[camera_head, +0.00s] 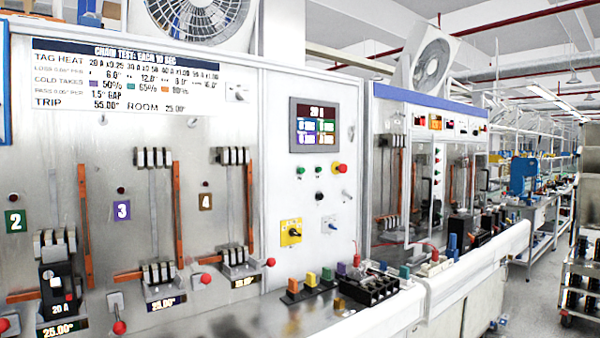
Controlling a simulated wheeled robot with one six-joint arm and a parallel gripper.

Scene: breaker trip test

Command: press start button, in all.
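The control panel (353,200) stands right of the test bays. Its screen (318,126) is lit with coloured boxes. A black knob (319,196), a yellow rotary switch (291,232) and a small white switch (330,226) sit lower. A breaker marked 20 A (61,306) is seated in bay 2. My gripper is not in view.
Bays 3 (122,210) and 4 (205,202) hold clamps but no breaker. Red-knobbed levers (119,327) stick out in front. Coloured blocks and a black terminal block (368,288) lie on the bench ledge (395,309). An aisle (520,290) with a cart is at right.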

